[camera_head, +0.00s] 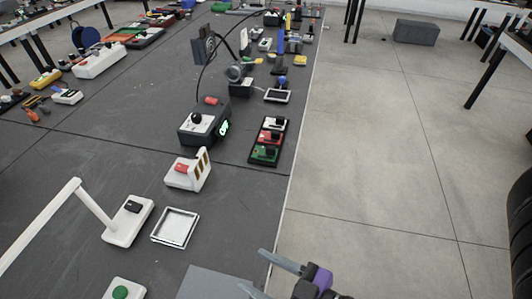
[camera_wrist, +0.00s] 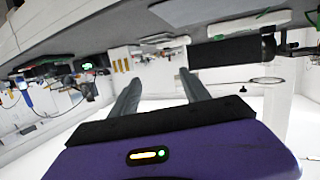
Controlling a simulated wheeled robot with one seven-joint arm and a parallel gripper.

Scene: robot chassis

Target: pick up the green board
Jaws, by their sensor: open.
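No single item is clearly the green board. A green piece (camera_head: 264,154) lies at the near end of a dark tray, with a red piece (camera_head: 269,137) behind it, near the table's right edge. A flat green and red item (camera_head: 126,38) lies far back on the left, too small to make out. My gripper (camera_head: 265,276) is at the bottom of the head view, by the table's right edge, well nearer than these. Its fingers are apart and empty, as the wrist view (camera_wrist: 160,78) also shows. No green board is clear in the wrist view.
The long dark table (camera_head: 110,165) holds a white square frame (camera_head: 175,228), a white lamp base (camera_head: 128,220), a white box with a red part (camera_head: 187,172) and a dark control box (camera_head: 203,124). A green button box (camera_head: 122,289) is near. Open floor (camera_head: 350,190) lies right.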

